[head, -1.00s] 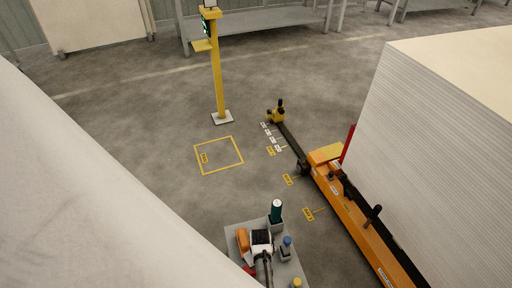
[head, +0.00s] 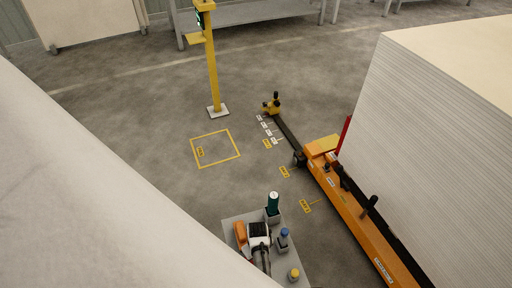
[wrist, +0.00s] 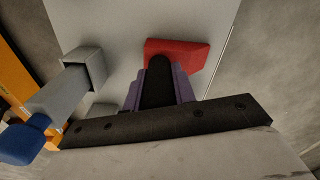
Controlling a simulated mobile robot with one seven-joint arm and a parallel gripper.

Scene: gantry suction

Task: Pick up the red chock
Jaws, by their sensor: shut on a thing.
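The red chock (wrist: 188,52) is at the tip of my gripper (wrist: 160,75) in the wrist view, above or on a grey surface (wrist: 120,22). My purple-sided fingers are shut on it and cover part of its near side. Whether it touches the surface I cannot tell.
An orange rail machine (head: 345,205) stands to the right. A yellow post (head: 212,70) stands beyond open floor.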

